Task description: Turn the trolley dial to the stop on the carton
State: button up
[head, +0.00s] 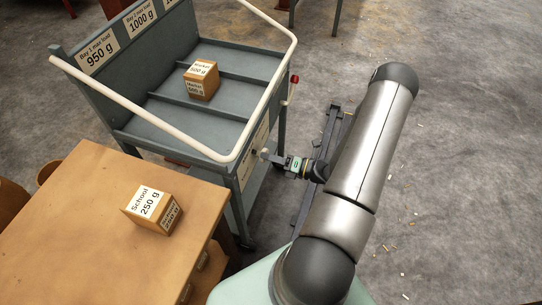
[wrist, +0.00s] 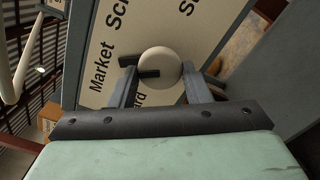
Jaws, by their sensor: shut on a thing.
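The trolley (head: 133,128) is grey with cream rails and a bay tray. Its dial (wrist: 160,66) is a round cream knob on a cream panel with the words "Market", "Sch…" and other partly hidden labels. My gripper (wrist: 158,78) is shut on the dial, one finger on each side. In the head view my gripper (head: 277,159) is at the trolley's near end panel. A carton (head: 152,209) marked "School 250 g" stands on the table. Another carton (head: 201,80), marked "Market" on top, sits in a trolley bay. I cannot tell which stop the dial points to.
The wooden table (head: 85,215) stands at the lower left, close to the trolley. Signs (head: 98,55) on the trolley's back board give bay maximum loads, including 950 g and 1000 g. A red-tipped lever (head: 294,79) is on the trolley's right side. Concrete floor at right is mostly open.

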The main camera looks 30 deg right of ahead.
dwell(0.5)
jog(key=o, duration=1)
jog(key=shift+s+d, duration=0.1)
jog(key=v, duration=1.7)
jog(key=shift+d+b, duration=0.1)
jog(key=shift+b, duration=0.2)
